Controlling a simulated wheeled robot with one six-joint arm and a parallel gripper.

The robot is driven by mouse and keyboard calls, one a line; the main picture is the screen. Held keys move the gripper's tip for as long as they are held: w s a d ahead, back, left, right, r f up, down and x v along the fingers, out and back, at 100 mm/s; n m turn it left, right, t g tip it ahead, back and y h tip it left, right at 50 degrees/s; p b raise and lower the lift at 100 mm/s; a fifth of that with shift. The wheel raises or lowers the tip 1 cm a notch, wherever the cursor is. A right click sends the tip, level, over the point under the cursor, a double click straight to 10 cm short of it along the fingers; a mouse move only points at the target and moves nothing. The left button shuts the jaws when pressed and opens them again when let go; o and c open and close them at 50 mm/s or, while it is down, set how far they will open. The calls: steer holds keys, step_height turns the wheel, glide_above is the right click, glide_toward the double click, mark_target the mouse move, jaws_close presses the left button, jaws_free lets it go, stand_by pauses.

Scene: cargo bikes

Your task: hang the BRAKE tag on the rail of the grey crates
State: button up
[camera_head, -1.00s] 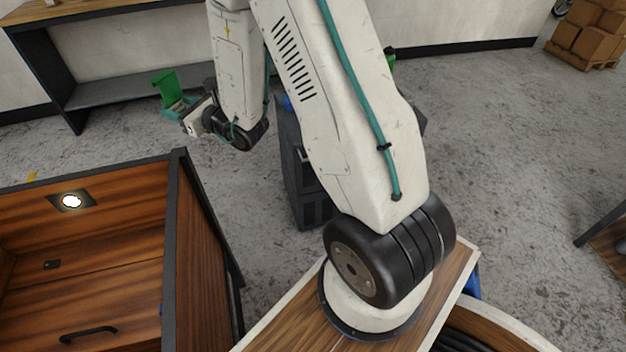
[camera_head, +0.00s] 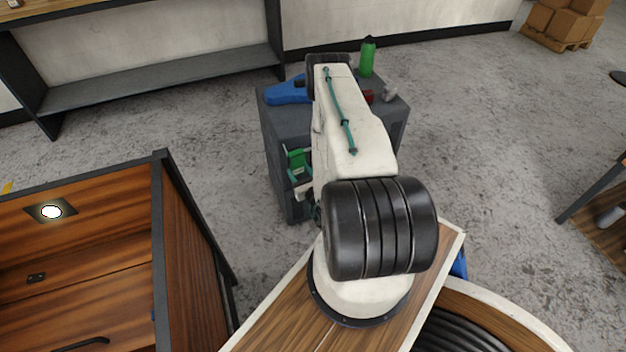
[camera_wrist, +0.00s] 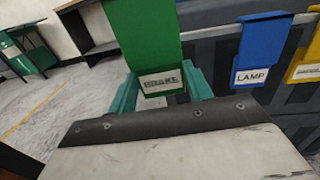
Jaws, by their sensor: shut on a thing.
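The green BRAKE tag (camera_wrist: 143,35) with its white label is held between the teal fingers of my gripper (camera_wrist: 163,92) in the wrist view. Its top runs out of the picture, so I cannot tell whether it touches the rail (camera_wrist: 213,18). The grey crates (camera_wrist: 222,70) are behind it. A blue LAMP tag (camera_wrist: 262,45) and a yellow tag (camera_wrist: 307,65) hang to its right. In the head view the green tag (camera_head: 298,160) and my gripper (camera_head: 297,178) are at the grey crates' front (camera_head: 283,135), partly hidden by my arm.
On top of the grey unit are a blue object (camera_head: 287,92), a green bottle (camera_head: 367,58) and a partly hidden red object (camera_head: 369,96). A wooden cargo box (camera_head: 185,230) stands at lower left. A shelf (camera_head: 160,83) is against the wall. Open floor lies right.

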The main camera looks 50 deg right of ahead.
steer(key=s+d+f+m+g+h, duration=0.1)
steer(key=s+d+f+h, duration=0.15)
steer(key=s, duration=0.25)
steer(key=w+d+f, duration=0.2)
steer(key=w+d, duration=0.2)
steer(key=w, duration=0.4)
steer(key=shift+d+y, duration=0.2)
steer(key=shift+y, duration=0.15)
stand_by(0.4)
steer(key=shift+w, duration=0.1)
steer(key=o, duration=1)
